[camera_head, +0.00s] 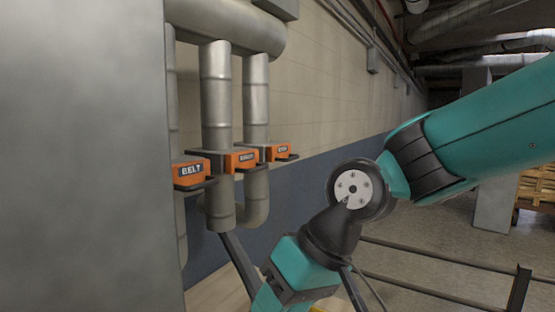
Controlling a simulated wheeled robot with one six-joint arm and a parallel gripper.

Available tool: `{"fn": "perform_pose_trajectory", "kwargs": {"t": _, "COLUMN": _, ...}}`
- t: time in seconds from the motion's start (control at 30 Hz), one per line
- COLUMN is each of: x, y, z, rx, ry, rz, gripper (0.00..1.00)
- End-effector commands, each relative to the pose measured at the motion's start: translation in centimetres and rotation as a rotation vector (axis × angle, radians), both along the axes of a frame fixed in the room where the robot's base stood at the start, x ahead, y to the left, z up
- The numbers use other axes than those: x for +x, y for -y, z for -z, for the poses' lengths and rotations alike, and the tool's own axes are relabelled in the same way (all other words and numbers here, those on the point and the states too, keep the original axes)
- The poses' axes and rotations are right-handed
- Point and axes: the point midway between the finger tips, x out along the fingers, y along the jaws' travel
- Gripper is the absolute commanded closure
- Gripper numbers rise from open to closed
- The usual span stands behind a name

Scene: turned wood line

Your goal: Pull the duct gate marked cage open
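Three orange duct gates sit on vertical metal pipes at the left. The nearest gate (190,173) is marked BELT. The labels on the middle gate (241,160) and the far gate (277,152) are too small to read surely, so I cannot tell which, if any, is marked cage. Each gate has a dark flat piece sticking out beside its orange block. How far each gate is open does not show clearly. My teal arm crosses from the right and bends down to the bottom edge, right of the gates. My gripper is out of the picture.
A large grey panel (80,150) fills the left side close by and partly covers the pipes. A thick horizontal duct (228,25) runs above. A dark rail (440,292) crosses the lower right. A grey pillar (494,160) and wooden pallets (536,186) stand farther back.

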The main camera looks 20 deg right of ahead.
Motion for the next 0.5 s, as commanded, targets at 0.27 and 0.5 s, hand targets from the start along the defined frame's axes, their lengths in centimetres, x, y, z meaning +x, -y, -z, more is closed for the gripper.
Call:
{"fn": "perform_pose_trajectory", "kwargs": {"t": 0.27, "x": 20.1, "y": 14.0, "z": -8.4, "rx": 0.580, "ry": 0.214, "rz": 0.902, "gripper": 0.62}}
{"fn": "perform_pose_trajectory", "kwargs": {"t": 0.5, "x": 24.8, "y": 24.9, "z": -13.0, "rx": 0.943, "ry": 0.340, "rz": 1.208, "gripper": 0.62}}
